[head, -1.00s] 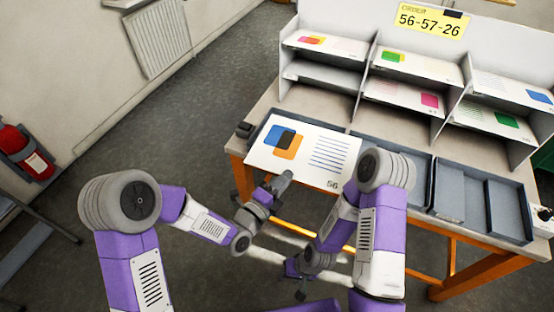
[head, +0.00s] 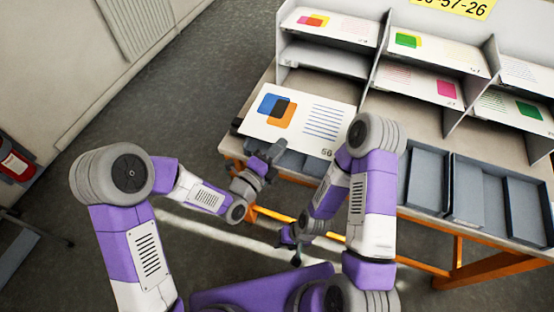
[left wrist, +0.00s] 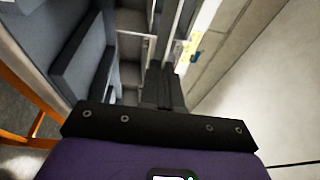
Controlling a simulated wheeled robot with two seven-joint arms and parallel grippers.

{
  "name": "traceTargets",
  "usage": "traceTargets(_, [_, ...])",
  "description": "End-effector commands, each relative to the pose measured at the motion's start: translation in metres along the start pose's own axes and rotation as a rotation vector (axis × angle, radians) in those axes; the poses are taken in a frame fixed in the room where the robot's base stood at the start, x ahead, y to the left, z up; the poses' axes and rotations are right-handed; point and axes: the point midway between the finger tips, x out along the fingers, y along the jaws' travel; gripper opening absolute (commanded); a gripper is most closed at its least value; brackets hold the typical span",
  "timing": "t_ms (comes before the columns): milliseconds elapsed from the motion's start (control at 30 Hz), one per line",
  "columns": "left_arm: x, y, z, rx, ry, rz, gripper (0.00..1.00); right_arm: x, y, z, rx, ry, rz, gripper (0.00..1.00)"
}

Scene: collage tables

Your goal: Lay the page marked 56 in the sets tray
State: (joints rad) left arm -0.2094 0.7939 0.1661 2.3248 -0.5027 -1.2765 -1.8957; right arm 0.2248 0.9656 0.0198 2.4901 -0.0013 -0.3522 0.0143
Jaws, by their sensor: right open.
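The page marked 56 (head: 315,104) is a white sheet with blue and orange squares and blue lines, its number at the lower right. In the head view my left gripper (head: 268,155) is shut on its front edge and holds it over the left part of the table. In the left wrist view the left gripper's fingers (left wrist: 164,85) are together, with the page seen nearly edge-on. A blue-grey tray (head: 290,161) shows partly under the page; I see no label on it. My right gripper (head: 291,241) is open and empty, low in front of the table.
Blue-grey compartments (head: 427,178) and a divided tray (head: 484,196) lie to the right on the table. A white rack (head: 287,80) with several pages stands behind the held page. A yellow order card (head: 455,6) tops it. My right arm crosses before the table.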

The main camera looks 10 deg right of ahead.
Motion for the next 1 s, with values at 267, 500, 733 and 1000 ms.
traceTargets(267, [-0.002, 0.044, -0.001, 0.0, 0.001, -0.001, 0.0, 0.041, 0.016, -0.002, 0.0, 0.0, 0.0, 0.43])
traceTargets(500, [-0.004, 0.077, -0.001, 0.0, 0.001, -0.002, 0.0, 0.072, 0.027, -0.003, 0.0, 0.0, 0.0, 0.43])
traceTargets(733, [0.0, 0.081, 0.001, 0.0, 0.001, -0.002, 0.0, 0.073, 0.028, -0.003, 0.0, 0.0, 0.0, 0.43])
traceTargets(1000, [0.034, 0.079, 0.01, 0.0, 0.0, -0.003, 0.0, 0.053, 0.02, -0.003, 0.0, 0.001, 0.0, 0.43])
